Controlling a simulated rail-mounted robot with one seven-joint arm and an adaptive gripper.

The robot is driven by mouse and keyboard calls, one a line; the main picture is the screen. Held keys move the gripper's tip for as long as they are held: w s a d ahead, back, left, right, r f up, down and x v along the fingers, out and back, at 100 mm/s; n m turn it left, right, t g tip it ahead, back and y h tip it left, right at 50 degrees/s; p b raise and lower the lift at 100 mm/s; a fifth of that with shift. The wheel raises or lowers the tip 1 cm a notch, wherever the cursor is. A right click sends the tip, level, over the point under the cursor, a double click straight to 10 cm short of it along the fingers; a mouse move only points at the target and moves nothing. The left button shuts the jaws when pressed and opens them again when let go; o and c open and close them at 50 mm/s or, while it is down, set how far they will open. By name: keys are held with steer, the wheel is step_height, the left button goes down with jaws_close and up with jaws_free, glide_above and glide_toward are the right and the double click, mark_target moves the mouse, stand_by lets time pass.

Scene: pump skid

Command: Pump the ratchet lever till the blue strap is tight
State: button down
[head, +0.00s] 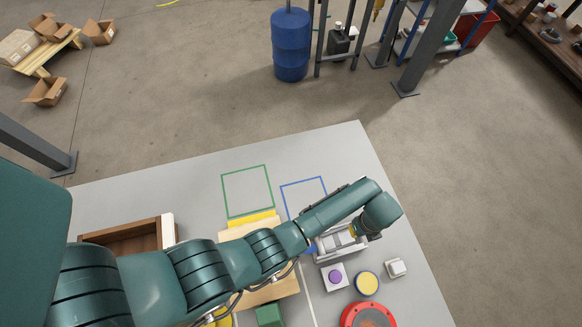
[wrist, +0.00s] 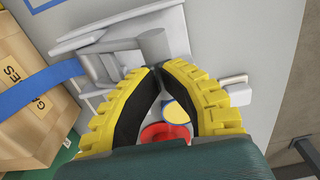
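The grey ratchet (head: 335,244) is on the table at the right, partly covered by my arm in the head view. In the wrist view its stepped grey body (wrist: 105,62) and a round grey bar (wrist: 153,43), apparently on the lever, lie just beyond my fingertips. The blue strap (wrist: 40,90) runs from the left over a crate (wrist: 28,95) to the ratchet. I cannot judge its tension. My gripper (wrist: 160,68) has yellow ribbed fingers with dark pads. The tips meet close to the bar, with nothing visible held between them. Whether they touch the bar is unclear.
A purple button box (head: 335,277), a yellow-topped round piece (head: 367,283), a small white switch (head: 396,267) and a red ring (head: 368,316) stand near the ratchet. A brown open tray (head: 120,238) is at the left. The table's back right corner is clear.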

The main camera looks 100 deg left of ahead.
steer(key=r+p, duration=0.2)
steer(key=shift+s+r, duration=0.2)
steer(key=shift+r, duration=0.2)
steer(key=shift+w+a+f+b, duration=0.1)
steer(key=shift+w+f+b, duration=0.1)
steer(key=shift+f+b, duration=1)
steer(key=shift+w+f+b, duration=0.15)
steer(key=shift+f+b, duration=0.9)
steer(key=shift+f, duration=0.25)
steer(key=shift+w+a+f+b, duration=0.1)
steer(key=shift+w+f+b, duration=0.1)
steer(key=shift+f+b, duration=1)
steer(key=r+p, duration=0.2)
steer(key=p, duration=0.1)
steer(key=s+r+p, duration=0.1)
steer(key=r+p, duration=0.4)
steer(key=p, duration=0.1)
steer(key=shift+s+d+r, duration=0.15)
steer(key=shift+s+d, duration=0.1)
steer(key=shift+d, duration=0.1)
